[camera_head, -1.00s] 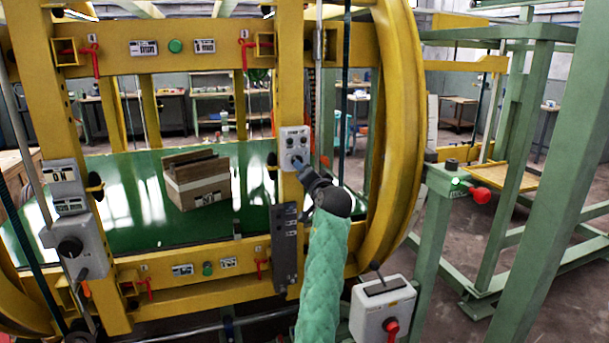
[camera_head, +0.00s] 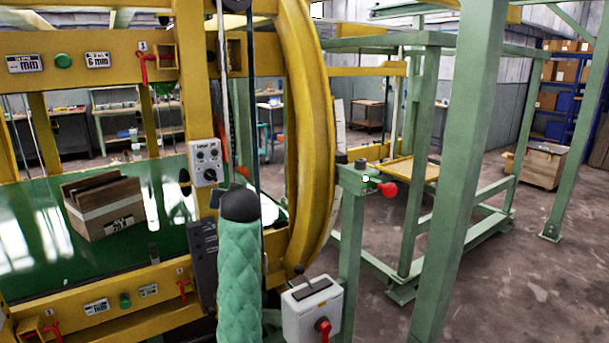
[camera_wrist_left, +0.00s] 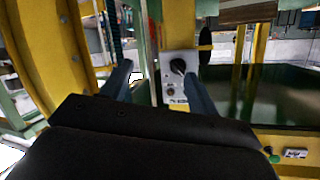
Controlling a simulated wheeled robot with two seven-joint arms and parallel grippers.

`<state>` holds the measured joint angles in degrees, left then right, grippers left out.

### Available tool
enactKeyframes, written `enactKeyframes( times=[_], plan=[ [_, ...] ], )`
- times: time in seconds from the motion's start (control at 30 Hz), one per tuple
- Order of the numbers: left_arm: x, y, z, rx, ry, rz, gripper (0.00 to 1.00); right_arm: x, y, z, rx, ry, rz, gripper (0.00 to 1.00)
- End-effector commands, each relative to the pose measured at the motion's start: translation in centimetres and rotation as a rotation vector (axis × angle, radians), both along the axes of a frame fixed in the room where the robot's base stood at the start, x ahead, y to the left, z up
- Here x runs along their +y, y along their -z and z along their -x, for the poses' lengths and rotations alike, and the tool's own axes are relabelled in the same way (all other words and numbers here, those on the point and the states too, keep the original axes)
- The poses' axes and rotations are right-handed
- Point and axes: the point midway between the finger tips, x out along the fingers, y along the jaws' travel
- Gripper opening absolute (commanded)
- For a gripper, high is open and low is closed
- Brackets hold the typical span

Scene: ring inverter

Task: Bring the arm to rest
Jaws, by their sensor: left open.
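My left arm, in a green quilted sleeve, rises from the bottom of the head view and ends in a dark round wrist. The gripper's fingers are hidden behind that wrist in the head view. In the left wrist view my left gripper (camera_wrist_left: 157,76) is open, its two blue-grey fingers apart with nothing held between them. Beyond and between them is a grey control box (camera_wrist_left: 179,78) with a black knob. The control box (camera_head: 206,162) also shows in the head view, on a yellow post just up and left of my wrist. My right gripper is out of view.
The yellow ring frame (camera_head: 312,130) stands close beside my arm. A switch box with a red knob (camera_head: 312,308) is at the lower middle. Green posts (camera_head: 465,150) stand right, with open floor (camera_head: 500,285) around them.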

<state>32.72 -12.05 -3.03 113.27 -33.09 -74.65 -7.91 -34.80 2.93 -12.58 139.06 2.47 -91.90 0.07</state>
Motion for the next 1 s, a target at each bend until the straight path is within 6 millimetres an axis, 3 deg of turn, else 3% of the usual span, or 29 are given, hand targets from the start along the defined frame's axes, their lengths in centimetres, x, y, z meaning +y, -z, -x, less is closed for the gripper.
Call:
enactKeyframes(
  times=[0.13,0.37,0.57,1.0],
  plan=[
    [-1.3,0.9,2.6,0.017,0.07,0.114,0.6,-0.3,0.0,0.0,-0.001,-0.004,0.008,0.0],
    [-3.3,5.6,7.0,0.098,0.167,0.23,0.6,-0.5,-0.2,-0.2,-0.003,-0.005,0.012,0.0],
    [-4.8,11.6,11.9,0.205,0.246,0.3,0.6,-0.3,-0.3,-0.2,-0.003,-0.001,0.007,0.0],
    [-7.1,24.5,24.6,0.457,0.371,0.372,0.6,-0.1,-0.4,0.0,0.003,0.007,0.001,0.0]
  ],
)
